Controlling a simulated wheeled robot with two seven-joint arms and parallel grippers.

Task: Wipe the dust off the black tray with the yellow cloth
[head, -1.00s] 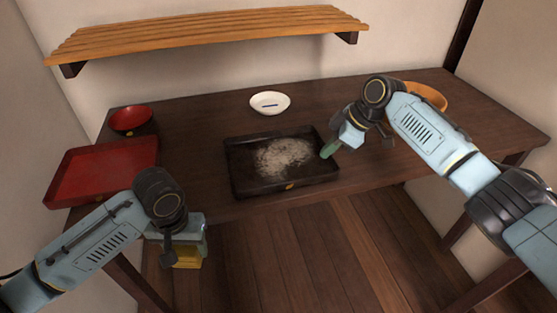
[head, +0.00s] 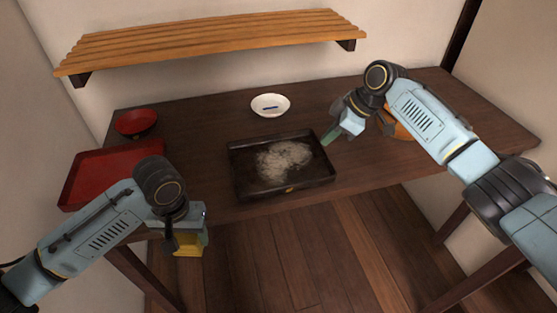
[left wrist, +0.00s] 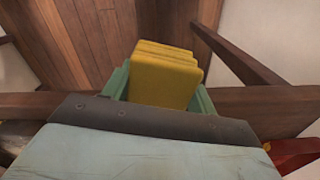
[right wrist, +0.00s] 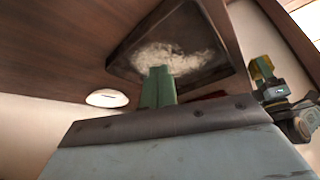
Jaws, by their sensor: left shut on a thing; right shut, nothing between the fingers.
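The black tray (head: 240,186) lies on the dark wooden table, with a pale patch of dust (head: 283,159) on its floor. The tray also shows in the right wrist view (right wrist: 222,58). My left gripper (head: 190,236) is at the table's front edge, left of the black tray, shut on the folded yellow cloth (head: 189,245). The cloth stands out between the green fingers in the left wrist view (left wrist: 165,78). My right gripper (head: 329,138) is shut and empty, close to the black tray's right back corner.
A red tray (head: 85,178) and a red bowl (head: 136,122) are at the left of the table. A white dish (head: 270,105) stands behind the black tray. An orange bowl (head: 396,130) is partly hidden behind my right arm. A slatted shelf (head: 215,40) hangs above.

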